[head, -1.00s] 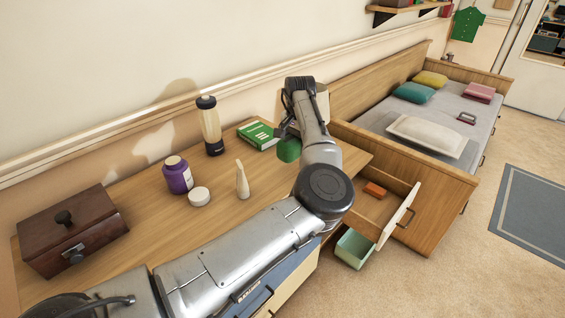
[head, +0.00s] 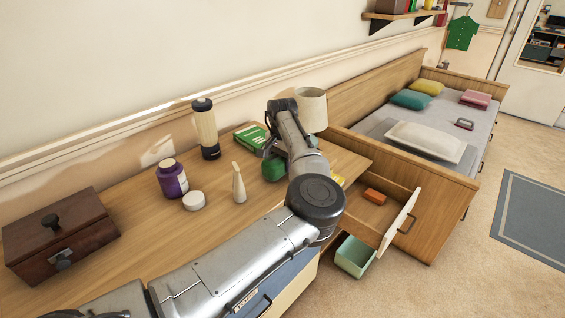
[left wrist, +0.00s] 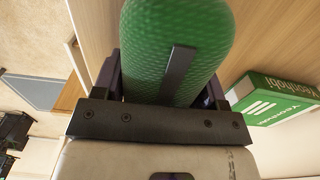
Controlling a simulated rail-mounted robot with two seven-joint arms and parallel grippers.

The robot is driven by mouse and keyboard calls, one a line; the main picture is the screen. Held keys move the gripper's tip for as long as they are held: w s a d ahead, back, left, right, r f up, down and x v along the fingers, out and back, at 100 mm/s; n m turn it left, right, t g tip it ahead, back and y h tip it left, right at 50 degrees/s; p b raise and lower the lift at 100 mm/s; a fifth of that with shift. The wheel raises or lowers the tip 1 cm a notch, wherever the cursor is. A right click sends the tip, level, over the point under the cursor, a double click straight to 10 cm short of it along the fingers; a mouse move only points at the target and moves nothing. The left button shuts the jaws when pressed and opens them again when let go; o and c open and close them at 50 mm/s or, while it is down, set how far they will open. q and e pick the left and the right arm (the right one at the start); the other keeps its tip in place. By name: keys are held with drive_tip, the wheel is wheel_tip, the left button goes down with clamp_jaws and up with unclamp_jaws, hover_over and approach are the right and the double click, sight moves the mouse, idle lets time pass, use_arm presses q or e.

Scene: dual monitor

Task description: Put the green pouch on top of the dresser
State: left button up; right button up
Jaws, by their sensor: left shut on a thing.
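The green pouch (head: 273,169) is at my left gripper (head: 270,152), over the right part of the wooden dresser top (head: 215,235). In the left wrist view the green pouch (left wrist: 178,40) fills the space between the fingers, and the left gripper (left wrist: 170,85) is shut on it. The pouch is at or just above the dresser top; I cannot tell whether it touches. My left forearm hides part of the dresser front. My right gripper is not in view.
On the dresser stand a wooden box (head: 62,240), purple jar (head: 172,179), white lid (head: 194,201), cream cone (head: 239,183), bottle (head: 205,128), green book (head: 250,136) and lamp (head: 312,108). An open drawer (head: 385,205) holds an orange item. A green bin (head: 355,256) is below.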

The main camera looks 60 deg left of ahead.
use_arm(q)
drive_tip(key=o, duration=1)
drive_tip(key=shift+f, duration=0.15)
